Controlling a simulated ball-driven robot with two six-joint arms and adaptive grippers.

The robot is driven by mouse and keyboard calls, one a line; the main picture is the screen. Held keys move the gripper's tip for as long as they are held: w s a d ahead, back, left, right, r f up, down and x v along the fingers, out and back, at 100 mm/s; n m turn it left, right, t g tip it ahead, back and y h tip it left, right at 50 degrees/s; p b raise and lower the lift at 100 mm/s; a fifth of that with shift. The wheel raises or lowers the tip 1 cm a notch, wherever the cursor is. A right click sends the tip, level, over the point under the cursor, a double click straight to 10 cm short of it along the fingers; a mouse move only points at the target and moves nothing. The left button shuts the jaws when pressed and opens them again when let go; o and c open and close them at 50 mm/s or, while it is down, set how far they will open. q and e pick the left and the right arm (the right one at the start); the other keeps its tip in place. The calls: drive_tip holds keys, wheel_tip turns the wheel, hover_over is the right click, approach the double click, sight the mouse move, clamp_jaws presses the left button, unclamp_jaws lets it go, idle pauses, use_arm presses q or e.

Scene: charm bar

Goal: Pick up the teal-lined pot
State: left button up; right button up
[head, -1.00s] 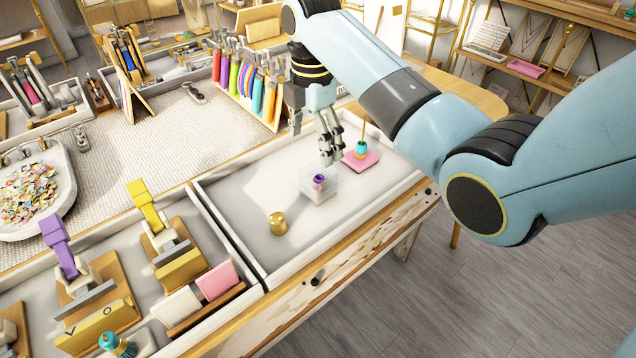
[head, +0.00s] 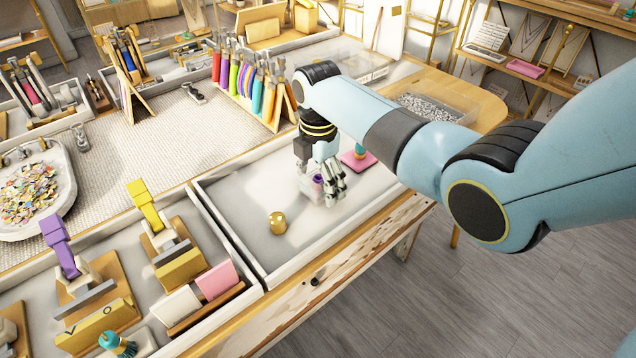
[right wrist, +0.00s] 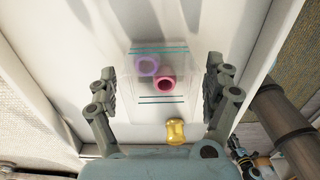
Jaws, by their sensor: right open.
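The teal-lined pot (right wrist: 150,98) is a clear, box-like pot with teal lines, seen from above in the right wrist view. A purple ring-shaped piece (right wrist: 147,65) and a pink one (right wrist: 165,84) show within its outline. In the head view the pot (head: 309,190) stands in the white tray, partly hidden by my right gripper (head: 333,197). In the right wrist view my right gripper (right wrist: 162,92) is open, one finger on each side of the pot, with gaps visible. Whether the fingertips are down at its height is unclear. My left gripper is not in view.
A gold piece (head: 277,222) stands in the tray, left of the pot. A pink square (head: 352,162) with a turquoise item (head: 361,149) lies behind it, partly hidden by my arm. The white tray (head: 262,279) has raised walls. Its front left floor is clear.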

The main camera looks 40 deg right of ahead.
drive_tip(key=shift+c, duration=0.3)
drive_tip(key=c, duration=1.2)
drive_tip(key=shift+r, duration=0.2)
